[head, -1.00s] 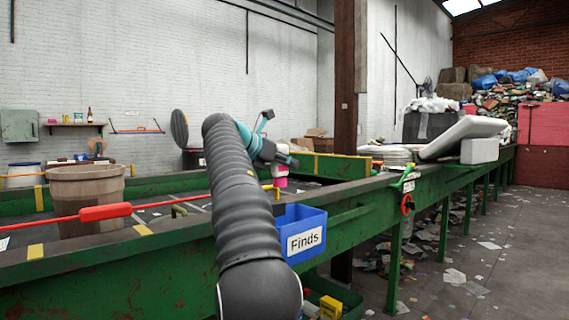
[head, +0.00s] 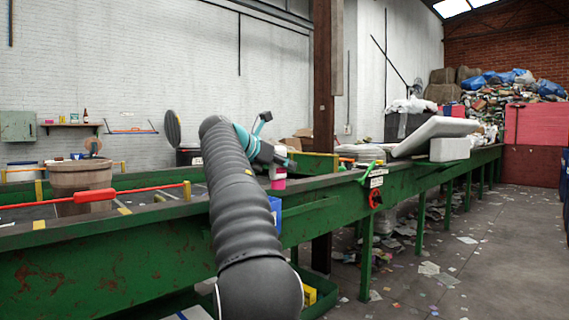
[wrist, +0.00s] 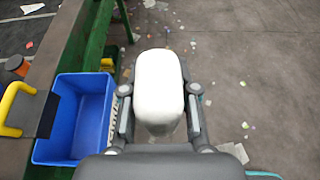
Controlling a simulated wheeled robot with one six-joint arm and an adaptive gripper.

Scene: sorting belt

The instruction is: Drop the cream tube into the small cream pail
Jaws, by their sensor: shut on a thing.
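My gripper (wrist: 159,110) is shut on a pale, round-ended thing, which I take as the cream tube (wrist: 159,72); it fills the space between the two fingers in the wrist view. I cannot make out a small cream pail in either view.
A blue bin (wrist: 62,145) hangs on the belt side, left of my gripper; it is mostly hidden by my arm in the head view. A large tan tub (head: 80,180) stands on the belt (head: 330,212). Littered floor lies right.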

